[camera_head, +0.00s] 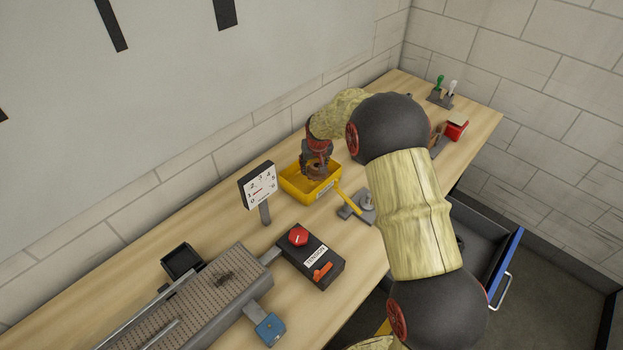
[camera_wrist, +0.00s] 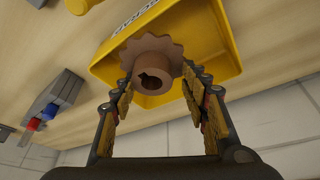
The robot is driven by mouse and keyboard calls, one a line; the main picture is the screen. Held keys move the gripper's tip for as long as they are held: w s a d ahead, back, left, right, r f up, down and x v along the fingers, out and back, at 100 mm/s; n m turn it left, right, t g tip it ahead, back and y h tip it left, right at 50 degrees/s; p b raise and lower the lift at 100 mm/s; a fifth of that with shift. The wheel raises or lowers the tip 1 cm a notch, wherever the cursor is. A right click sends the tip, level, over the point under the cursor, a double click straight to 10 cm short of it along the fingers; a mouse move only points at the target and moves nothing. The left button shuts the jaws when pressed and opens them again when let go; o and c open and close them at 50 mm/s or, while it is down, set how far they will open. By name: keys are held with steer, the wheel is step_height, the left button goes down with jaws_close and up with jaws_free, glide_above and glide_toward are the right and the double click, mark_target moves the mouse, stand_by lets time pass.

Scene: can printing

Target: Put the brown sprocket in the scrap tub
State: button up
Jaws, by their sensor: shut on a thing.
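The brown sprocket (camera_wrist: 152,62) is a toothed wheel with a hub and a keyed bore. My gripper (camera_wrist: 158,88) is shut on it, with one finger on each side. In the head view the sprocket (camera_head: 316,172) shows partly below my gripper (camera_head: 317,162), over the yellow tub (camera_head: 296,189). The yellow tub also shows in the wrist view (camera_wrist: 220,35), behind the sprocket, with a label on its wall. I cannot tell whether the sprocket touches the tub's floor.
A dial sign (camera_head: 259,186) stands left of the tub. A control box with a red button (camera_head: 298,236) is in front. A yellow-handled lever (camera_head: 357,201) is close on the tub's right. An open drawer (camera_head: 487,245) is below the bench edge.

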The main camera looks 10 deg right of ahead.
steer(key=shift+f, duration=3.45)
steer(key=shift+f+b, duration=0.1)
steer(key=shift+b, duration=0.25)
steer(key=o, duration=1.5)
steer(key=shift+o, duration=0.6)
